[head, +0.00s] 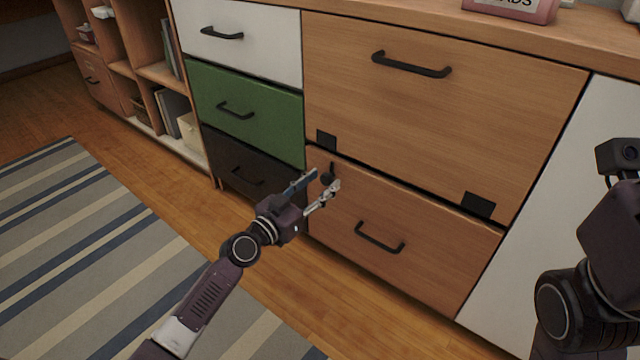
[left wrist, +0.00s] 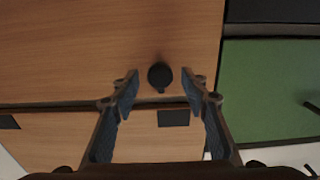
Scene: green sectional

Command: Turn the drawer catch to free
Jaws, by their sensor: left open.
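The drawer catch (head: 327,178) is a small dark round knob near the top left corner of the lower wooden drawer (head: 440,245). A short tab on it points up toward the drawer above. In the left wrist view, which is turned over, the catch (left wrist: 160,76) sits between the fingertips with a gap on each side. My left gripper (head: 324,184) is open in front of the catch; its fingers also show in the left wrist view (left wrist: 160,82). My right arm shows at the right edge of the head view, its gripper fingers out of view.
The large upper wooden drawer (head: 450,105) has a black handle (head: 411,66) and two black plates at its lower edge. The lower drawer's handle (head: 379,238) is right of and below my left gripper. White, green and dark drawers stand left. A striped rug (head: 90,250) covers the floor.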

